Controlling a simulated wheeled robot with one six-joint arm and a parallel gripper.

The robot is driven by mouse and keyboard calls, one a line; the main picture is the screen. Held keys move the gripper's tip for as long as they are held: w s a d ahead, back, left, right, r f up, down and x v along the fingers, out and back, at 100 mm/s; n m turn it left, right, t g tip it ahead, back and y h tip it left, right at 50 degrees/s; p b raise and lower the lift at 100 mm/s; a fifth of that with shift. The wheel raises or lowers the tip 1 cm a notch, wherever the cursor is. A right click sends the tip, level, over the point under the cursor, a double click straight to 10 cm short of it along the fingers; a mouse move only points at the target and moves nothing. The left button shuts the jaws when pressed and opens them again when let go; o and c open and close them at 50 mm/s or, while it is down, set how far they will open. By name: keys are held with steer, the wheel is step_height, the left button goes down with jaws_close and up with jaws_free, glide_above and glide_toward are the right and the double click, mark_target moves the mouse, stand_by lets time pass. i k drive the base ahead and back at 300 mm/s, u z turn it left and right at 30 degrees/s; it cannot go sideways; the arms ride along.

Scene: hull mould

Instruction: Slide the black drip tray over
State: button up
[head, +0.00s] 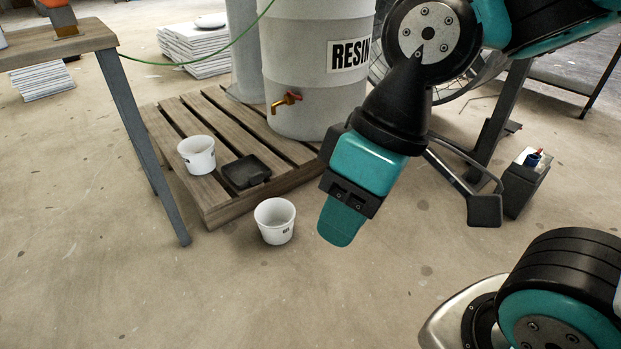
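The black drip tray (246,172) is a small, shallow square tray lying on the wooden pallet (217,216), near its front edge. It sits in front of the white resin drum (310,105), to the left of and below the drum's brass and red tap (286,102). My gripper (340,226) hangs in the air to the right of the tray, pointing down, clearly apart from it. Its teal end is seen from the side, so I cannot tell whether the fingers are apart.
A white bucket (197,156) stands on the pallet left of the tray. Another white bucket (275,221) stands on the floor before the pallet. A table leg (143,145) rises at left. A black box (523,186) stands at right. The front floor is largely clear.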

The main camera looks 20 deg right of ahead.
mark_target(248, 171)
steer(key=u, duration=0.95)
steer(key=i, duration=1.55)
steer(key=z, duration=0.85)
steer(key=i, duration=0.55)
steer(key=z, duration=0.7)
